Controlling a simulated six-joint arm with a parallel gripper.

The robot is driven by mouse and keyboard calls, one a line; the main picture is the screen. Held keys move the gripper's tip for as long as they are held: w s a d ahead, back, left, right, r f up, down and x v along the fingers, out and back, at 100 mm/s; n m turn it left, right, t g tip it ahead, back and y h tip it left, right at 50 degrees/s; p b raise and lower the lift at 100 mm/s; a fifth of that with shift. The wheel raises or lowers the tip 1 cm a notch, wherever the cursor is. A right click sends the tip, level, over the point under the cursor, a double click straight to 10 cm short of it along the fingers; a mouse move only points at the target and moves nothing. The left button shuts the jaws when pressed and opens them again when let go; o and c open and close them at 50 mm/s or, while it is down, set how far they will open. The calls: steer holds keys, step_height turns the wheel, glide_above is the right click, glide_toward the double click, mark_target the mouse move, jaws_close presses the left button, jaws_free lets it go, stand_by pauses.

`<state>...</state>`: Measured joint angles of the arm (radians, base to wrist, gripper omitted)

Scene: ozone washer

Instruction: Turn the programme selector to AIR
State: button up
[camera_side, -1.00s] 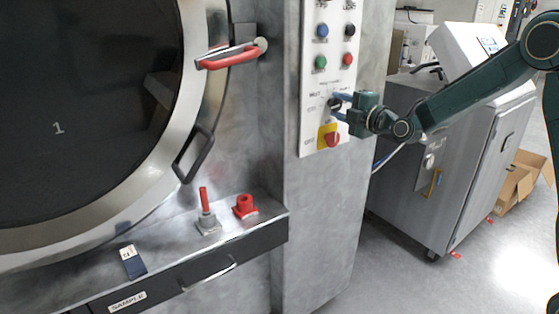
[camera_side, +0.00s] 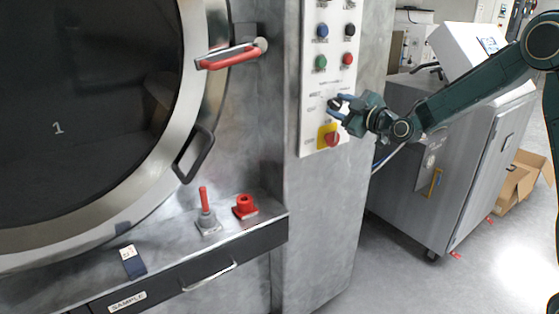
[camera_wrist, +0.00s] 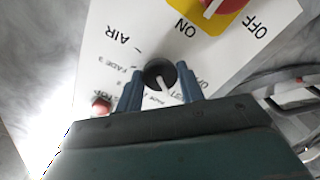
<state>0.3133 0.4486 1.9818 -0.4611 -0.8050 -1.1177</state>
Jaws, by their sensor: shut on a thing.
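The programme selector is a round black knob (camera_wrist: 157,72) with a white pointer line; it also shows on the white panel in the side view (camera_side: 333,104). In the wrist view the pointer is toward the bottom, slightly right, away from the AIR label (camera_wrist: 130,38) at upper left. My gripper (camera_wrist: 160,76) has its two blue fingers on either side of the knob, shut on it. In the side view my gripper (camera_side: 338,106) reaches the panel from the right, with its body tilted. The fingers partly hide the small labels around the knob.
A red rotary switch on a yellow plate (camera_side: 328,135) sits just below the selector, close to my gripper. Green (camera_side: 320,62), red (camera_side: 348,59), blue and black buttons are above. The door handle (camera_side: 195,154) and a ledge with red fittings (camera_side: 245,206) stand left.

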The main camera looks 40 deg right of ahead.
steer(key=m, duration=0.4)
steer(key=shift+m, duration=0.3)
steer(key=m, duration=0.3)
steer(key=shift+m, duration=0.3)
steer(key=m, duration=0.4)
steer(key=shift+m, duration=0.3)
steer(key=m, duration=0.3)
steer(key=shift+m, duration=0.3)
steer(key=m, duration=1)
steer(key=shift+m, duration=2.1)
